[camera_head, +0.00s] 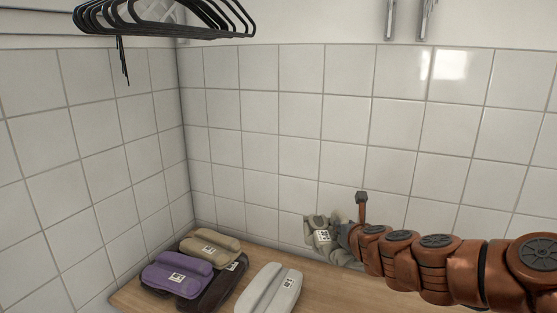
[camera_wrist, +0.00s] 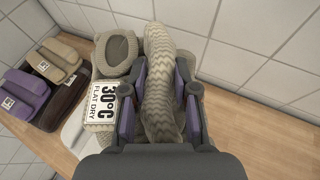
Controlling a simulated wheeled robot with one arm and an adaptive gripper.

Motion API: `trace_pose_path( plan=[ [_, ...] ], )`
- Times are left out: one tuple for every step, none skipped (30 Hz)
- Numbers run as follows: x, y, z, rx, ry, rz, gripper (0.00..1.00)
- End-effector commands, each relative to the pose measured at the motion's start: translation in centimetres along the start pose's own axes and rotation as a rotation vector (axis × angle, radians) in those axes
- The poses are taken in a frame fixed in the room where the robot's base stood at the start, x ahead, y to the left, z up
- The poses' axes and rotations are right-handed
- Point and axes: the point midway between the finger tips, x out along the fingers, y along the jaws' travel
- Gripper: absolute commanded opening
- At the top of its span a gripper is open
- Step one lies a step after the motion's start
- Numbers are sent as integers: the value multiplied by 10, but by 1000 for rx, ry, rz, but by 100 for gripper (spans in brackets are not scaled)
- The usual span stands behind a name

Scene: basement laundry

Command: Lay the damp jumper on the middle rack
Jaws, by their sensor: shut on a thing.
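A beige-grey knitted jumper (camera_wrist: 160,60) with a zigzag pattern is bunched in my gripper (camera_wrist: 158,95). The gripper's purple-sided fingers are shut on a thick fold of it. A white label (camera_wrist: 101,100) on the jumper reads "30°C FLAT DRY". A rolled, collar-like part stands beside the fold. In the head view the jumper (camera_head: 322,236) is at the end of my arm, over or near the wooden surface, close to the tiled back wall. I cannot tell whether it touches the surface. No rack is clearly in view.
On the wooden surface (camera_head: 330,287) lie folded, labelled bundles: a beige one (camera_head: 211,247), a purple one (camera_head: 176,277), a dark brown one (camera_head: 225,285) and a white one (camera_head: 268,291). Black hangers (camera_head: 165,22) hang at upper left. The surface right of the jumper looks clear in the wrist view.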

Motion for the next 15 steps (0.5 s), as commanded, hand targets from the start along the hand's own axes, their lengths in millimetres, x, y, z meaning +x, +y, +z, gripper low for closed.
trace_pose_path(
  plan=[
    [1,4,1,14,-1,-26,0],
    [1,4,1,23,-2,-52,0],
    [1,4,0,36,0,-79,0],
    [0,4,0,45,-1,-104,0],
    [0,4,0,55,0,-124,0],
    [-1,3,-1,65,0,-155,0],
    [-2,3,-2,73,2,-176,0],
    [-3,3,-2,78,2,-195,0],
    [-4,2,-4,87,3,-223,0],
    [-5,3,-4,92,3,-239,0],
    [-7,2,-5,98,4,-257,0],
    [-8,1,-6,103,4,-278,0],
    [-9,2,-7,105,5,-290,0],
    [-10,1,-8,108,6,-302,0],
    [-12,0,-9,112,6,-318,0]
  ],
)
